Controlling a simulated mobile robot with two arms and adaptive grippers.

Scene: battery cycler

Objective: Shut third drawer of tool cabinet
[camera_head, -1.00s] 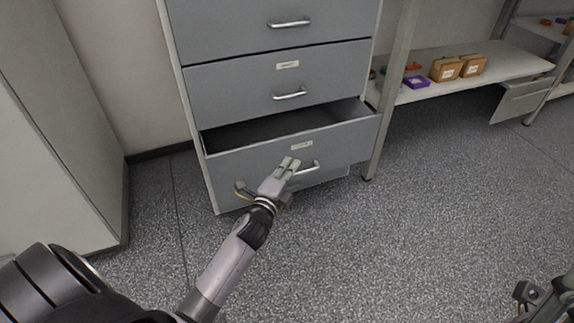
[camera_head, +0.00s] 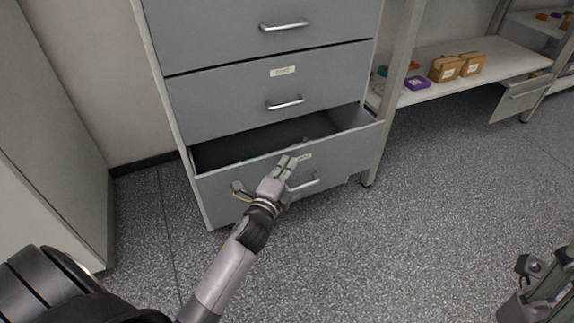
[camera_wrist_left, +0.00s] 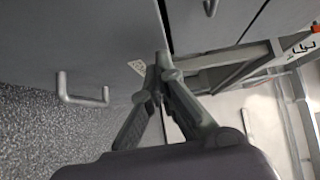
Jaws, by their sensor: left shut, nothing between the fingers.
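The grey tool cabinet (camera_head: 180,85) stands in the middle of the head view. Its lowest visible drawer (camera_head: 345,152) is pulled out, with its dark inside showing behind the front panel. That front has a bar handle (camera_head: 303,184) and a small label (camera_head: 304,157). My left gripper (camera_head: 287,163) is shut and empty at the drawer front, left of the label and above the handle. In the left wrist view its fingertips (camera_wrist_left: 160,62) are beside the label (camera_wrist_left: 138,67), with the handle (camera_wrist_left: 80,98) at left. I cannot tell if they touch. My right gripper (camera_head: 535,275) is partly visible at the lower right.
The two drawers above, the middle one (camera_head: 225,98) and the upper one (camera_head: 215,32), are closed. A bench shelf (camera_head: 500,62) with boxes (camera_head: 458,67) stands to the right. A pale cabinet (camera_head: 40,150) stands at left. The speckled floor (camera_head: 400,240) in front is clear.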

